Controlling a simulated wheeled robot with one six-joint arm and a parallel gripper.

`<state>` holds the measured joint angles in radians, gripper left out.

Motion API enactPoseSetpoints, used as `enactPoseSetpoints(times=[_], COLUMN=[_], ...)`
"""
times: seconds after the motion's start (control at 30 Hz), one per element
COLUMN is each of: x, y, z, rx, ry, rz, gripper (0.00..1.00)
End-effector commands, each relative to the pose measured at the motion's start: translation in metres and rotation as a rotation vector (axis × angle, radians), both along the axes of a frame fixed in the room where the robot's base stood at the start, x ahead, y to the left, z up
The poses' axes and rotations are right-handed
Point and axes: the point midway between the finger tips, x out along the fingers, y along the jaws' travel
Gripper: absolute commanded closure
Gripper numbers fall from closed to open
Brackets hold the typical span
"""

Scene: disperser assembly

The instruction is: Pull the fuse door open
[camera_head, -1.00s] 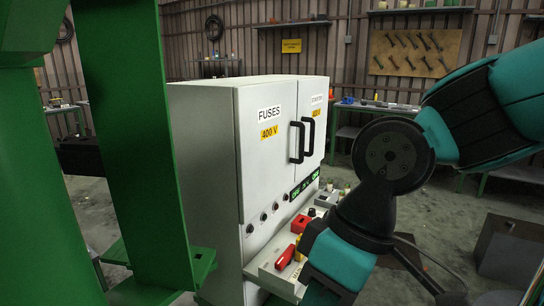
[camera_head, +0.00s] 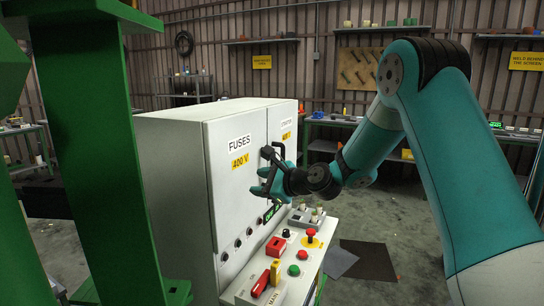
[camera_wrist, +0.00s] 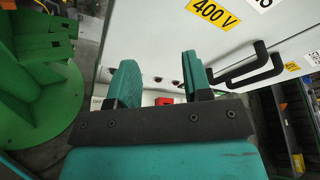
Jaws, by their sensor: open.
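The fuse door (camera_head: 237,195), labelled "FUSES" and "400 V", is the left door of the white cabinet and looks shut. Its black bar handle (camera_head: 266,153) is near the seam with the second door. It also shows in the wrist view (camera_wrist: 238,66), right of my fingers. My gripper (camera_head: 260,181) is in front of the cabinet, by the lower part of the handles. In the wrist view my gripper (camera_wrist: 160,78) has its two teal fingers apart with nothing gripped between them. The right finger is close to the handle's end; I cannot tell whether they touch.
The second door's handle (camera_wrist: 255,72) runs alongside the first. A control panel (camera_head: 300,262) with red, green and yellow controls juts out below the doors. A green post (camera_head: 110,150) stands at the left.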

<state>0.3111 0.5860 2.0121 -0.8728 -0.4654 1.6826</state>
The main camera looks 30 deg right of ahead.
Motion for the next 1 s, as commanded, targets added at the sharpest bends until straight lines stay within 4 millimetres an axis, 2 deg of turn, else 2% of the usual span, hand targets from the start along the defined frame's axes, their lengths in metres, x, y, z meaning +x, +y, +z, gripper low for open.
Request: enactPoseSetpoints(times=[0.03, 0.1, 0.2, 0.3, 0.4, 0.57, 1.0], x=[0.016, 0.03, 0.039, 0.042, 0.044, 0.061, 0.149], y=[-0.035, -0.075, -0.119, -0.143, -0.153, -0.151, -0.144], z=[-0.005, -0.012, -0.02, -0.025, -0.027, -0.025, -0.026], rx=[0.151, 0.353, 0.57, 0.696, 0.748, 0.755, 0.752], ry=[0.01, 0.002, -0.022, -0.041, -0.051, -0.053, -0.053], rz=[-0.119, -0.256, -0.385, -0.452, -0.476, -0.476, -0.474], gripper=[0.55, 0.55, 0.55, 0.55, 0.55, 0.55, 0.55])
